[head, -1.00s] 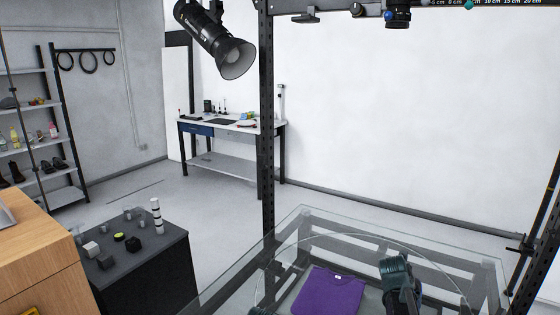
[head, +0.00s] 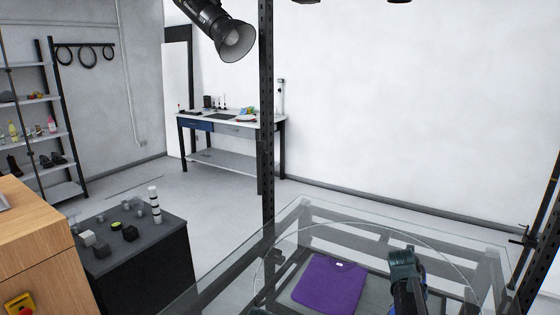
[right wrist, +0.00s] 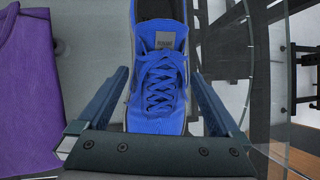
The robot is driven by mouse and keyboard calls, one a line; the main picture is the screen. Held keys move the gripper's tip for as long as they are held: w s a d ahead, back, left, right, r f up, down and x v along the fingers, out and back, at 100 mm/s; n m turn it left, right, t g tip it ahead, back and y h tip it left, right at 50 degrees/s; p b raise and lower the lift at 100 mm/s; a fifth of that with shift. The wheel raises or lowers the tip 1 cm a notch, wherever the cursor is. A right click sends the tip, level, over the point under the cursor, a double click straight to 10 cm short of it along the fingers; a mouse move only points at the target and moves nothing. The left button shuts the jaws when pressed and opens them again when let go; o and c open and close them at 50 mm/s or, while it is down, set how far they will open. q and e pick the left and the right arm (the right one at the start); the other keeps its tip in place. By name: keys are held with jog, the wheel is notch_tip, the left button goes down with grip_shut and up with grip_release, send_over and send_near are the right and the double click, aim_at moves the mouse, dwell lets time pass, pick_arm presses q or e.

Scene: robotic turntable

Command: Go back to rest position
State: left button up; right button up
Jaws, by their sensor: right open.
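My right gripper (right wrist: 162,88) is open, with one finger on each side of a blue laced shoe (right wrist: 160,62) in the right wrist view. Gaps show between the shoe and the fingers, and its near end is hidden behind the gripper body. In the head view my right arm's dark end (head: 403,264) is over the glass turntable (head: 275,250), right of a folded purple shirt (head: 330,284). The shirt (right wrist: 28,75) also shows at the left of the right wrist view. My left gripper is out of view.
A dark upright post (head: 266,160) stands at the turntable's left rear. A black box (head: 150,260) with small samples and a wooden cabinet (head: 40,255) stand at the left. A lamp (head: 225,35) hangs above. A workbench (head: 232,125) stands at the back, with open floor before it.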

jog(key=b+x, duration=0.2)
jog(key=x, duration=0.1)
jog(key=shift+w+d+f, duration=0.1)
jog(key=shift+d+f, duration=0.05)
jog(key=shift+f, duration=0.25)
jog(key=shift+r+p, duration=0.5)
jog(key=shift+r, duration=0.2)
jog(key=shift+f+m, duration=0.2)
jog(key=shift+m, duration=0.1)
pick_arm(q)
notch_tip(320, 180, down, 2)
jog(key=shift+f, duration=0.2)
pick_arm(e)
jog(key=shift+m+g+h, duration=0.3)
jog(key=shift+m+g, duration=0.1)
jog(key=shift+m, duration=0.1)
